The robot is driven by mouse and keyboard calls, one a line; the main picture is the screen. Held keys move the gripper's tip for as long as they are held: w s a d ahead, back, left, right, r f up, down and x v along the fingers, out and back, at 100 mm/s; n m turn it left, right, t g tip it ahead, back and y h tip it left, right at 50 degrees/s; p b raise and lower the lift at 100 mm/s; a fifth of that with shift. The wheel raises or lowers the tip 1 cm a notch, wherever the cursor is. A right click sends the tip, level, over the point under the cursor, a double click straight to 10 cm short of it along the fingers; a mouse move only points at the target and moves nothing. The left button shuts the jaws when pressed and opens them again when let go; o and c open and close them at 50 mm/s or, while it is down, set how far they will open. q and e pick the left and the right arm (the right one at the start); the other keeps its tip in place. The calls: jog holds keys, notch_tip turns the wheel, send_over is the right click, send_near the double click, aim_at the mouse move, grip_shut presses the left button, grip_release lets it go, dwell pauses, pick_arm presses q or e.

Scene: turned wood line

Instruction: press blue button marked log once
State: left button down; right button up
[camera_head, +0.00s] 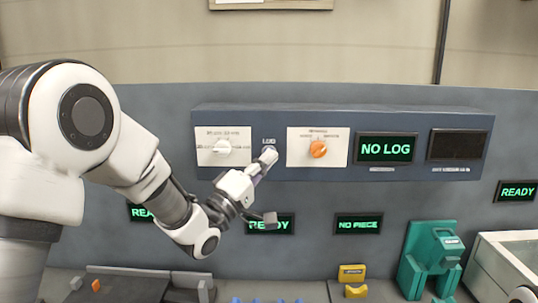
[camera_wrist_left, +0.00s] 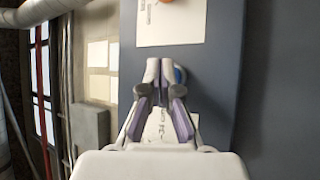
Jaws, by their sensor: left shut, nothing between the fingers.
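The blue button sits under a small label, seemingly LOG, on the wall panel (camera_head: 380,120) in the head view, mostly hidden behind my fingertips. In the wrist view a blue rim of the button (camera_wrist_left: 179,74) shows just right of the fingertips. My left gripper (camera_head: 267,157) is shut and empty, its tips right at the button. It also shows in the wrist view (camera_wrist_left: 160,68). I cannot tell whether the tips touch the button or whether it is pressed in. The panel display (camera_head: 386,149) reads NO LOG. My right gripper is not in view.
A dark display (camera_head: 458,145) is at the panel's right end. A green fixture (camera_head: 430,258) and a yellow block (camera_head: 352,273) stand below.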

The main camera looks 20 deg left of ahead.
pick_arm(q)
jog(key=shift+w, duration=0.2)
dwell(0.3)
jog(key=shift+s, duration=0.15)
jog(key=shift+s+d, duration=0.15)
jog(key=shift+s, duration=0.5)
jog(key=shift+b, duration=0.3)
jog(key=s, duration=0.2)
jog(key=s+d+b, duration=0.1)
jog(key=s, duration=0.1)
jog(key=shift+s+d, duration=0.2)
jog(key=shift+s, duration=0.2)
